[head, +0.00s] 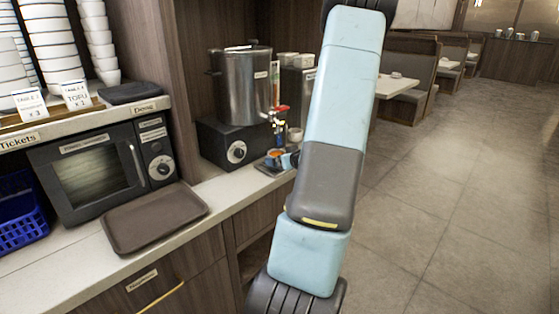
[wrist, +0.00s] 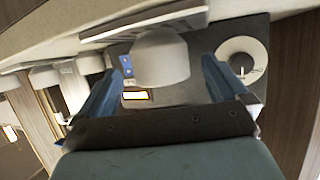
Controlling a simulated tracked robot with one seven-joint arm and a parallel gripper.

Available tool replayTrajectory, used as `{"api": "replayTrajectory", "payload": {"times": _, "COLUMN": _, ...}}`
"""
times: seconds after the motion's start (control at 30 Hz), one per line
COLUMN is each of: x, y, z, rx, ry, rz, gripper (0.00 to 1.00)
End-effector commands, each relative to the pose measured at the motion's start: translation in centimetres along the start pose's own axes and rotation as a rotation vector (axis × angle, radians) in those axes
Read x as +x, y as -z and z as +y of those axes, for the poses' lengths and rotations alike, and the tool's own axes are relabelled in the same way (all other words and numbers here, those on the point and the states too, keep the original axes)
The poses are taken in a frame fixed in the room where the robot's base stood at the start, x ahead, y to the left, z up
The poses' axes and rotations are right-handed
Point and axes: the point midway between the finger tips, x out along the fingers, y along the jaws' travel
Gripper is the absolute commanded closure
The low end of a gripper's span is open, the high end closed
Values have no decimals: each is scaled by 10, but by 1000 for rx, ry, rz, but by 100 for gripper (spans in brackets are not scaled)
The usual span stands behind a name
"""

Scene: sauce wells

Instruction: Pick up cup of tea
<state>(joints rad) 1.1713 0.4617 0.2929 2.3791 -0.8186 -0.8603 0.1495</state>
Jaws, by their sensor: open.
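The cup of tea (head: 275,153) stands at the drip tray below the urn's tap in the head view, with an orange-brown top showing. My gripper (head: 286,160) is beside it, mostly hidden behind my arm. In the wrist view a pale cup (wrist: 160,58) lies between the two blue fingers of my gripper (wrist: 160,68). The fingers are apart, one on each side, with gaps to the cup. The view looks turned over, with the counter along the top.
A steel urn (head: 240,85) stands on a black base with a dial (head: 236,152), close behind the cup. Another white cup (head: 295,135) is near it. A brown tray (head: 155,215) and a microwave (head: 95,170) are to the left. The counter between is clear.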

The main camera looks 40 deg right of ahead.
Motion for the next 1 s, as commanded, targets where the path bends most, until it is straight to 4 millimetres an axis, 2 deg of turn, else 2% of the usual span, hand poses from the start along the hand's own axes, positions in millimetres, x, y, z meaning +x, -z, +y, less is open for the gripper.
{"api": "replayTrajectory", "payload": {"times": 0.3, "x": 40, "y": 0, "z": -1, "rx": 2, "ry": 1, "rz": 0, "gripper": 0}}
{"api": "replayTrajectory", "payload": {"times": 0.57, "x": 45, "y": 0, "z": 0, "rx": 2, "ry": -1, "rz": 0, "gripper": 0}}
{"api": "replayTrajectory", "payload": {"times": 1.0, "x": 45, "y": 0, "z": 0, "rx": 1, "ry": -1, "rz": 0, "gripper": 40}}
